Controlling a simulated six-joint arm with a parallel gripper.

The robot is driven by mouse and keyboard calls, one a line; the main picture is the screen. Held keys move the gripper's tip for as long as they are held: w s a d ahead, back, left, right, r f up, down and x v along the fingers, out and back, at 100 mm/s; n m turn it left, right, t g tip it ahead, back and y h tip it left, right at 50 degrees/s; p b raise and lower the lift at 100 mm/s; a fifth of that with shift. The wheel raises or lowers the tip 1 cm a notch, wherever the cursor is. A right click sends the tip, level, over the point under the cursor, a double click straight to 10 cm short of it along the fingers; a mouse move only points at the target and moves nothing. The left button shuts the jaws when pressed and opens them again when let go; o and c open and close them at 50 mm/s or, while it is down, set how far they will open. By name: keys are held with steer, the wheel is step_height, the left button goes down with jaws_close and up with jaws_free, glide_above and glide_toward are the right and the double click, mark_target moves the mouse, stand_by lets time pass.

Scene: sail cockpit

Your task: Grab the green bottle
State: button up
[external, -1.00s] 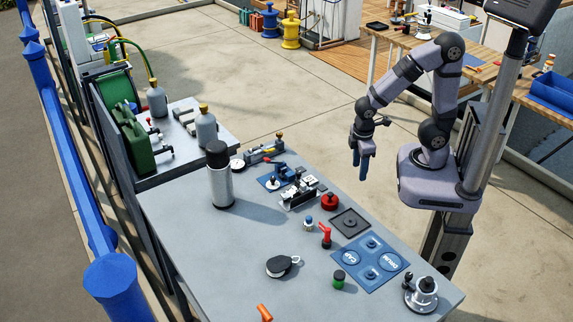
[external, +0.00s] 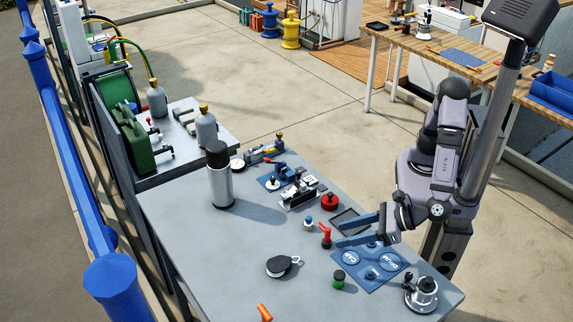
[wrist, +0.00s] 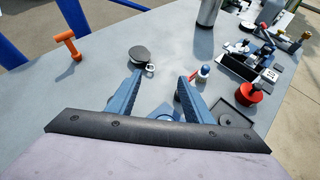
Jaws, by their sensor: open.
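A small green bottle (external: 339,281) with a black cap stands upright on the grey table, by the left edge of the blue mat (external: 376,282). I cannot make it out in the wrist view. My gripper (external: 341,231) is open and empty, with its blue fingers spread and pointing left over the mat. In the external picture it appears above the bottle, and apart from it. The spread fingers also show in the wrist view (wrist: 160,77), with bare table and a blue-capped piece beyond them.
A red-handled piece (external: 326,238) is close to my fingertips. A metal winch-like piece (external: 421,294) stands at the right corner. A silver flask (external: 220,175) stands farther back. Table left of the bottle is mostly clear.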

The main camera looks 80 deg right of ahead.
steer(key=s+a+r+n+t+y, duration=0.1)
steer(key=s+a+n+y, duration=0.25)
steer(key=s+a, duration=0.3)
glide_toward(339, 279)
steer(key=w+f, duration=0.1)
steer(key=w+d+f, duration=0.1)
steer(key=shift+w+f+n, duration=0.15)
steer(key=shift+f+n, duration=0.1)
steer(key=shift+f, duration=0.05)
steer(key=shift+p+x, duration=0.5)
steer(key=shift+x, duration=0.35)
steer(key=shift+f+p+x, duration=0.1)
steer(key=shift+p+x, duration=0.25)
steer(key=shift+x, duration=1.15)
steer(key=shift+f+p+x, duration=0.15)
steer(key=shift+p+x, duration=0.15)
steer(key=shift+x, duration=1.15)
steer(key=c, duration=1.1)
